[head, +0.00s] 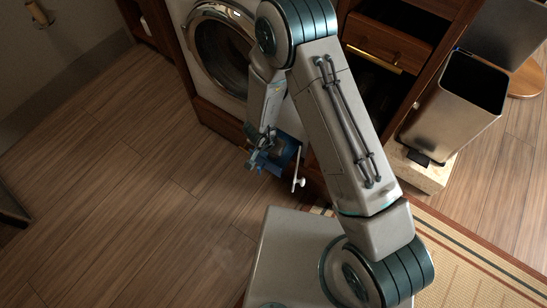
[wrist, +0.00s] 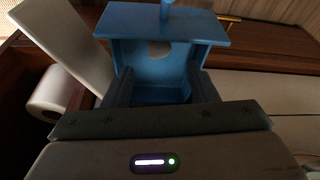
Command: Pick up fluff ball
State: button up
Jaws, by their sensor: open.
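My gripper (head: 262,152) is low in front of the wooden cabinet, near the washing machine, in the head view. In the wrist view its two dark fingers (wrist: 162,85) are apart, with a blue box-like thing (wrist: 166,24) in front of and between them. The blue thing (head: 287,152) also shows just beyond the gripper in the head view. A pale brownish rounded patch (wrist: 158,50) shows on or in the blue thing; I cannot tell whether it is the fluff ball or an opening. No fluff ball is clearly recognisable in either view. Whether the fingers touch the blue thing is unclear.
A white roll (wrist: 48,96) lies beside a pale panel (wrist: 68,45) at the left of the wrist view. A washing machine (head: 184,17), an open drawer (head: 388,42) and a metal bin (head: 449,115) stand around my arm. The wooden floor (head: 120,180) at left is clear.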

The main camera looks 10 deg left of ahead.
jog(key=shift+b+x, duration=2.05)
jog(key=shift+x, duration=1.15)
jog(key=shift+s+r, duration=0.1)
jog(key=c, duration=1)
